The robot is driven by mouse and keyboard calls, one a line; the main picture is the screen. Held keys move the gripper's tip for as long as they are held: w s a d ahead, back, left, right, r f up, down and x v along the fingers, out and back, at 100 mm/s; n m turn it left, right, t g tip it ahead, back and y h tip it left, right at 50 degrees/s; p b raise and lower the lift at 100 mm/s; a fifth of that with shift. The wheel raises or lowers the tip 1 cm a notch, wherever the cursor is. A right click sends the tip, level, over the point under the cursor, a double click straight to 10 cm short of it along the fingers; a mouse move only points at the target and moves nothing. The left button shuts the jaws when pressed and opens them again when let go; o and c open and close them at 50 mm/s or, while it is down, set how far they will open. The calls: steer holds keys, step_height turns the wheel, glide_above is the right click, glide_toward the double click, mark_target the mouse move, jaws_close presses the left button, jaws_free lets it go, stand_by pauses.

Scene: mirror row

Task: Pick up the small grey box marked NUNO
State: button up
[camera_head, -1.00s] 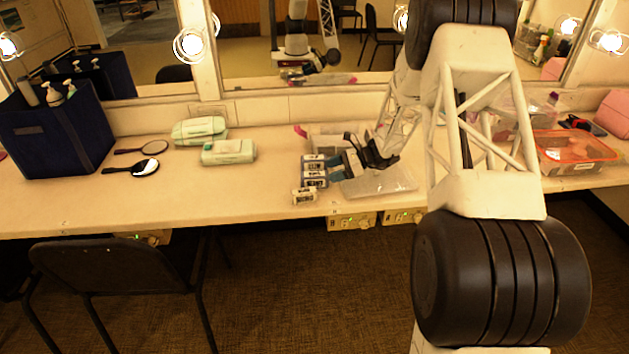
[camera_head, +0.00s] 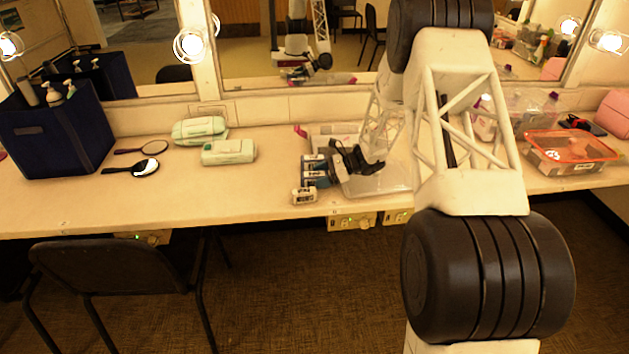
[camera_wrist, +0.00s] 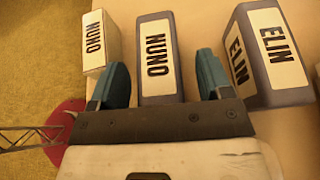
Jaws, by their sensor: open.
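The small grey box marked NUNO (camera_wrist: 158,30) is in the middle of the wrist view. The open fingers of my gripper (camera_wrist: 161,75) are on either side of its near end; contact is unclear. In the head view my gripper (camera_head: 326,172) is over the row of boxes and partly hides the grey NUNO box. A paler, whitish box also marked NUNO (camera_wrist: 96,42) is left of it in the wrist view, and near the table's front edge in the head view (camera_head: 304,196). A grey box marked ELIN (camera_wrist: 272,55) is to the right.
The ELIN box is close beside my right finger in the wrist view. A clear tray (camera_head: 395,186) lies under my arm. Green packs (camera_head: 229,152), hand mirrors (camera_head: 145,167) and a dark blue bin (camera_head: 55,140) are to the left. The table between them and the boxes is clear.

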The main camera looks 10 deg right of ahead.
mark_target(321, 173)
steer(key=c, duration=1.1)
steer(key=shift+o, duration=0.2)
steer(key=shift+r, duration=0.15)
steer(key=shift+r, duration=4.85)
